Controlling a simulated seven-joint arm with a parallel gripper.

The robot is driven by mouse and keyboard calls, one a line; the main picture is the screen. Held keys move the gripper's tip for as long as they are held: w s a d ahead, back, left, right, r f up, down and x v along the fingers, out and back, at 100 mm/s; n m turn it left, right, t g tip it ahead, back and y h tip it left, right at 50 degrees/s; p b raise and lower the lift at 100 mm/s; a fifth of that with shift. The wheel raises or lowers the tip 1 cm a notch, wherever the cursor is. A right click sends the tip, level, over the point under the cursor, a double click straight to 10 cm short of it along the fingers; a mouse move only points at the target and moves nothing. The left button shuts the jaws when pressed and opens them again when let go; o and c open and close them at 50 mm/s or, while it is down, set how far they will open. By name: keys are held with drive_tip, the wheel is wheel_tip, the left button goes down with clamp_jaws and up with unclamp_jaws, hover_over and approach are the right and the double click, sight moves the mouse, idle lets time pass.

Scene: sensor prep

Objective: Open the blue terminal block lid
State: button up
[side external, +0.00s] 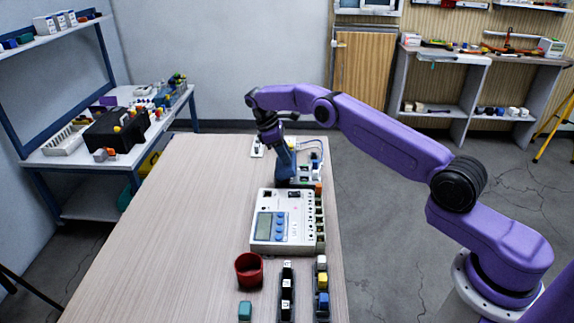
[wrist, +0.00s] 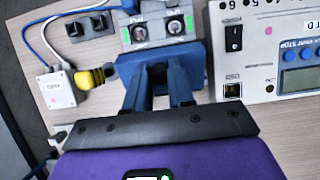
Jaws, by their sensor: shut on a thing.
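The blue terminal block lid (wrist: 196,62) is a flat blue plate beside a grey block with two round terminals (wrist: 158,31) in the wrist view. My gripper (wrist: 161,70) has its dark blue fingers at the lid, shut on it. The fingers cover the middle of the lid, so the exact grip and the lid's angle are hard to tell. In the side external view my gripper (side external: 284,180) reaches down just behind the white instrument box, and the lid cannot be made out there.
The white instrument box (side external: 265,220) stands close to my gripper. A yellow-and-black plug (wrist: 98,77) and a white cabled box (wrist: 56,89) lie to the left in the wrist view. A red cup (side external: 249,270) stands nearer the front. The table's left side (side external: 190,210) is clear.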

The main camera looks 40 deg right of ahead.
sight(282, 164)
drive_tip(key=shift+w+a+r, duration=0.1)
drive_tip(key=shift+w+r, duration=0.05)
drive_tip(key=shift+w+a+r, duration=0.25)
drive_tip(key=shift+w+a, duration=0.05)
idle(0.4)
drive_tip(key=o, duration=0.8)
drive_tip(key=shift+c, duration=0.2)
drive_tip(key=shift+s, duration=0.1)
drive_tip(key=shift+r, duration=1.95)
